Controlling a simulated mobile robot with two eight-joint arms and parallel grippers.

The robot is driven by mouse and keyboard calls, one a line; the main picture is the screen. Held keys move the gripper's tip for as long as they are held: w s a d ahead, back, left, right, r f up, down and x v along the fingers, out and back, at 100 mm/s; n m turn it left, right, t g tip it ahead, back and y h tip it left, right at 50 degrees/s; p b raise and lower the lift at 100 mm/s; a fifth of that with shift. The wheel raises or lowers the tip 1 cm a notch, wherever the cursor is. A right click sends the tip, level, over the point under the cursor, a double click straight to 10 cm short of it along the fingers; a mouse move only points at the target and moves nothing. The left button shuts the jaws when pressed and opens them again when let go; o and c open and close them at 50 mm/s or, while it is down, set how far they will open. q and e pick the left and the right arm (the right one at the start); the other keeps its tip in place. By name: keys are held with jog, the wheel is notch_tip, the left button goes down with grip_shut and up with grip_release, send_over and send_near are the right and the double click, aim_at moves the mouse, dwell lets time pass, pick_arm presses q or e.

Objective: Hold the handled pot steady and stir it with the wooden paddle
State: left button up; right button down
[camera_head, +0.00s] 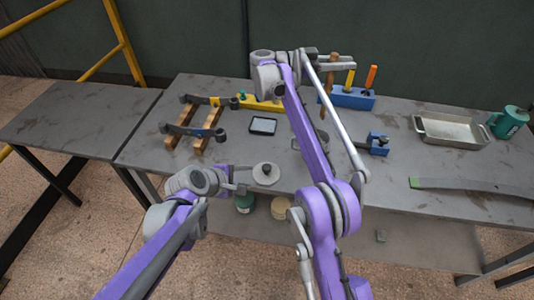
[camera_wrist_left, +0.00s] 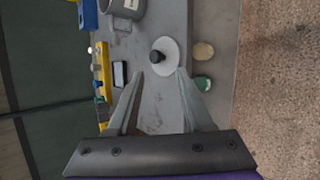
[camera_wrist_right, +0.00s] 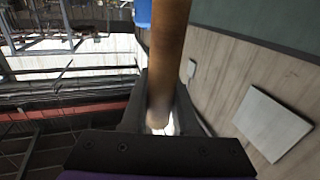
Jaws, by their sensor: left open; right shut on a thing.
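The handled pot (camera_head: 323,140) is on the table, mostly hidden behind my right arm in the head view. In the left wrist view the grey pot (camera_wrist_left: 128,10) shows at the top edge, with a pale label and a handle. My right gripper (camera_head: 327,62) is shut on the wooden paddle (camera_head: 329,88), held roughly upright at the back of the table. My left gripper (camera_head: 245,179) is open and empty at the table's front edge, left of the pot.
A round grey lid (camera_head: 259,178) with a black knob lies just beyond my left fingertips. A dark tablet (camera_head: 263,126), wooden racks (camera_head: 208,144), a blue tool block (camera_head: 350,99), a blue vise (camera_head: 378,147), a metal tray (camera_head: 450,146) and a green mug (camera_head: 510,121) stand around.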

pick_arm(q)
jog(key=w+d+f+n+h, duration=0.1)
jog(key=w+d+n, duration=0.1)
jog(key=w+n, duration=0.1)
jog(key=w+d+f+n+t+h, duration=0.1)
jog(key=w+d+f+n, duration=0.1)
jog(key=w+n, duration=0.2)
jog(key=w+d+f+n+h, duration=0.1)
jog(key=w+d+n, duration=0.1)
jog(key=w+n, duration=0.1)
jog(key=shift+w+f+n+t, duration=0.25)
jog(key=shift+w+n+t, duration=0.15)
jog(key=shift+w, duration=0.5)
jog(key=shift+w+d+f+n+h, duration=0.3)
jog(key=shift+w+n, duration=0.15)
jog(key=shift+n, duration=0.15)
jog(key=x, duration=1.2)
grip_shut()
